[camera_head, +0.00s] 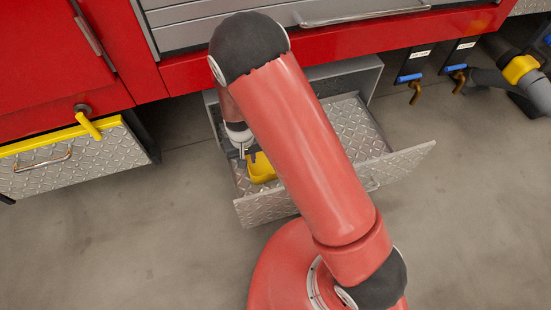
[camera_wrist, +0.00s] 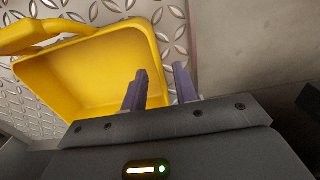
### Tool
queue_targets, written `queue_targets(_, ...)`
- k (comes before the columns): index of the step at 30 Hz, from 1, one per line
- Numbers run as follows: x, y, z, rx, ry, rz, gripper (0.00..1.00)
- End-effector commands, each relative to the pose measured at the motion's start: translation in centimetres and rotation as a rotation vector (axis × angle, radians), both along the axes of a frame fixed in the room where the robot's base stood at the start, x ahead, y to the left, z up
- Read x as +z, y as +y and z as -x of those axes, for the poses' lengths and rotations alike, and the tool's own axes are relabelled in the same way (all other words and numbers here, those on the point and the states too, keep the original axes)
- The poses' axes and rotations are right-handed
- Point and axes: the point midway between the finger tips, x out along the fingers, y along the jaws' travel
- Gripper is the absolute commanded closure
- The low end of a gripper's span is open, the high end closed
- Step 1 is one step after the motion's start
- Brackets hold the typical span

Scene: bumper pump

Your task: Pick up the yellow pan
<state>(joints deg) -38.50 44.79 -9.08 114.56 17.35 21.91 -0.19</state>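The yellow pan (camera_head: 262,168) lies in the open diamond-plate drawer (camera_head: 350,125), partly hidden behind my arm in the head view. In the wrist view the pan (camera_wrist: 85,75) is a deep, square-cornered tray with a handle (camera_wrist: 30,35) at upper left. My gripper (camera_head: 243,150) is at the pan's left side in the head view. In the wrist view the two fingers of my gripper (camera_wrist: 161,75) are apart. The left finger overlaps the pan's inside and the right finger appears outside its right wall, with the wall showing between them. Contact cannot be told.
The drawer's front panel (camera_head: 408,160) and side walls stand around the pan. A red cabinet (camera_head: 190,82) rises behind. Another drawer (camera_head: 65,165) with a yellow edge is at left. Blue-handled taps (camera_head: 410,78) hang at right. The concrete floor (camera_head: 130,245) is clear.

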Motion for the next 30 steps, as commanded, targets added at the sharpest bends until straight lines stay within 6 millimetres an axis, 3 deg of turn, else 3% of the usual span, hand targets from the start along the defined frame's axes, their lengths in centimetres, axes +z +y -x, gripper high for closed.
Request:
queue_targets(6, -3.2, -0.2, -0.1, -0.001, 0.001, 0.0, 0.71)
queue_targets(15, -3.6, -0.1, -0.1, 0.0, -0.001, -0.001, 0.71)
queue_targets(22, -3.6, -0.1, -0.1, 0.0, 0.0, 0.0, 1.0)
queue_targets(30, -3.5, -0.1, -0.1, 0.0, -0.001, 0.0, 1.0)
